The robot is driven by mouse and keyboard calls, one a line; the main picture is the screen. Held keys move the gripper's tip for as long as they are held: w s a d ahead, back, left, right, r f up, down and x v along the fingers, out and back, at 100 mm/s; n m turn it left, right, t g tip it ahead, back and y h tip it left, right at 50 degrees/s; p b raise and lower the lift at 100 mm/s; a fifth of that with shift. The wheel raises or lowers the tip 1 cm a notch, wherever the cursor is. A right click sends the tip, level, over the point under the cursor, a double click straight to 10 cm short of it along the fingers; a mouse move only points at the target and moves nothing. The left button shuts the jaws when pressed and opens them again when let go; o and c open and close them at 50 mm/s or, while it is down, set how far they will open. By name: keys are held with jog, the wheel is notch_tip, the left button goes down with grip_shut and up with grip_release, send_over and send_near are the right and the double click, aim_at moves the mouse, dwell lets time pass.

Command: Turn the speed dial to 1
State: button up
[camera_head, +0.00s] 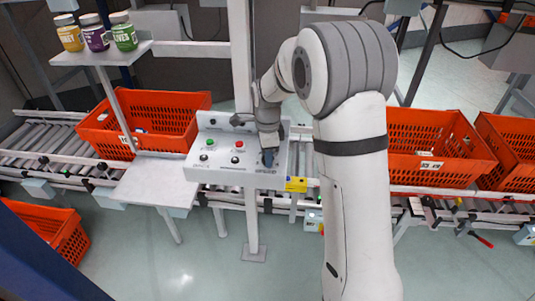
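A light grey control panel (220,167) stands on a post in front of the roller conveyor. It carries a green button (211,133), a red button (240,144) and several dark knobs on its left and middle. A dark blue speed dial (267,158) sits at the panel's right side, near lettering that seems to read SPEED. My gripper (268,150) points down right over this dial and covers most of it. I cannot tell whether its fingers touch or hold the dial, nor which number the dial points to.
Orange totes stand on the conveyor to the left (172,103) and right (431,178) of the panel, with another on the floor at left (62,232). Three jars stand on a raised shelf (85,55). My arm hides the conveyor's middle.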

jog(key=c, duration=0.5)
jog(key=shift+n, duration=0.4)
jog(key=n+b, duration=0.1)
jog(key=n, duration=0.3)
jog(key=shift+n+b, duration=0.35)
jog(key=shift+n, duration=0.05)
jog(key=n+b, duration=0.1)
jog(key=n, duration=0.5)
jog(key=n+b, duration=0.1)
jog(key=n, duration=0.5)
jog(key=shift+n, duration=0.4)
jog(key=n, duration=0.5)
jog(key=shift+n, duration=0.4)
